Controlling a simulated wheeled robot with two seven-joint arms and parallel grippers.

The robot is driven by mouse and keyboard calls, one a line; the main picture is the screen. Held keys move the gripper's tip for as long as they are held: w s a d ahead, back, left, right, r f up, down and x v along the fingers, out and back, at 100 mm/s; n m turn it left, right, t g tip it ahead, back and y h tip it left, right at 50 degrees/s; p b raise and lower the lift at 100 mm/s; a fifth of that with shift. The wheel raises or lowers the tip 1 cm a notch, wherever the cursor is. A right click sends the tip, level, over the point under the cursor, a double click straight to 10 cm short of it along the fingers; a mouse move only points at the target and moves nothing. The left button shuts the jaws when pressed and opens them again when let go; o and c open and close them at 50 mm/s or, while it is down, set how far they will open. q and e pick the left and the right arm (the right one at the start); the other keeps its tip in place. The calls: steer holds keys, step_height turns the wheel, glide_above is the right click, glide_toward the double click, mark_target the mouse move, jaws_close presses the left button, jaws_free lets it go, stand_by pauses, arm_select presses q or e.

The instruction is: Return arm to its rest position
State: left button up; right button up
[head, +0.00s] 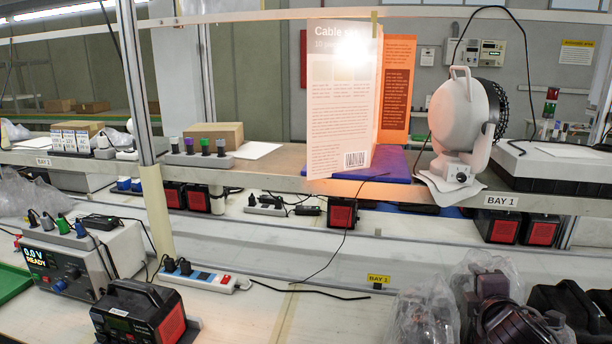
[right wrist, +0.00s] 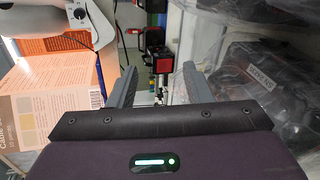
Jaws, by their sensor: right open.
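My right gripper (right wrist: 158,82) shows in the right wrist view. Its two grey fingers stand apart with nothing held between them. Beyond the fingers are a black and red device and some cables, seen at a distance. The orange and white cable box (right wrist: 62,90) is on the left of that view, beside the left finger. I cannot make out my right gripper clearly in the head view. My left gripper is in neither view.
In the head view, the cable box (head: 338,130) and a white fan (head: 460,115) stand on the shelf (head: 275,178). Below are a power supply (head: 75,258), a black power station (head: 140,312), a power strip (head: 208,279) and bagged items (head: 425,315). The middle bench is mostly clear.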

steer(key=s+a+f+m, duration=0.1)
steer(key=f, duration=0.1)
steer(key=s+a+f+m+g, duration=0.1)
steer(key=s+a+f, duration=0.1)
steer(key=f, duration=0.1)
steer(key=s+a+f+m+g, duration=0.1)
steer(key=f, duration=0.1)
steer(key=shift+s+a+f+y, duration=0.15)
steer(key=shift+s+f+y, duration=0.05)
steer(key=shift+y, duration=0.2)
steer(key=s+a+f+m+g+y, duration=0.1)
steer(key=s+a+f+m+g, duration=0.25)
steer(key=s, duration=0.45)
steer(key=s+a+f+m+g+y, duration=0.1)
steer(key=s+a+f+m+g, duration=0.3)
steer(key=s, duration=0.4)
steer(key=s+a+f+m+g+y, duration=0.1)
steer(key=s+a+f+m+g, duration=0.15)
steer(key=s+f+m, duration=0.4)
step_height(320, 180, down, 27)
steer(key=s+n, duration=0.2)
steer(key=s, duration=0.1)
steer(key=s+d+f+g, duration=0.1)
steer(key=s+d+f, duration=0.2)
steer(key=s+f, duration=1.6)
steer(key=shift+s, duration=0.15)
